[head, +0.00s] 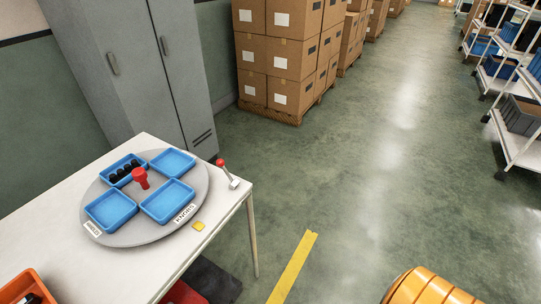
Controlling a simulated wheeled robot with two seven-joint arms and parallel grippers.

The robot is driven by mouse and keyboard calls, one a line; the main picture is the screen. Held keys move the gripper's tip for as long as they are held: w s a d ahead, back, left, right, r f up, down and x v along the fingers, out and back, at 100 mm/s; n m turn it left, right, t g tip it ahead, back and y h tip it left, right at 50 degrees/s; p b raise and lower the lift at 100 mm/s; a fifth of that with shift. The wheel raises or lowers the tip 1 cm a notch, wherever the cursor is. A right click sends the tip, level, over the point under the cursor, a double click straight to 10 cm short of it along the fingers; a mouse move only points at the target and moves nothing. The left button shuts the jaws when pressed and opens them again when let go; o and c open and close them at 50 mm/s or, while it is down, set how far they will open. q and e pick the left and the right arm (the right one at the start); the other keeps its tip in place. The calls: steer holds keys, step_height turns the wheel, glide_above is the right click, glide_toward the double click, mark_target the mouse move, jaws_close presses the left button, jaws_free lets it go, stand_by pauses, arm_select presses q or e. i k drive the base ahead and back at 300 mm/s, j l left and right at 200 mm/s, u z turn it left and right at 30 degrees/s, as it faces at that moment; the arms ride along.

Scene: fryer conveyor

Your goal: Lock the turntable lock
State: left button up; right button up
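A round grey turntable (144,236) lies on a white table at the left. It carries several blue trays, with an empty one (168,201) at its front right. A red knob (140,177) stands near its middle. A small lever with a red ball top (221,163) stands on the table just right of the turntable, with a pale metal base. It leans, its red end up and to the left. I cannot tell from this view whether it engages the turntable. Neither of my grippers is in view.
The white table (60,267) has an orange bin (27,288) at its near left. A grey locker (140,70) stands behind it. Stacked cardboard boxes (285,55) are at the back, white shelf carts (522,150) at right. The green floor right of the table is open.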

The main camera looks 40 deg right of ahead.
mark_target(220, 163)
steer(key=z, duration=0.7)
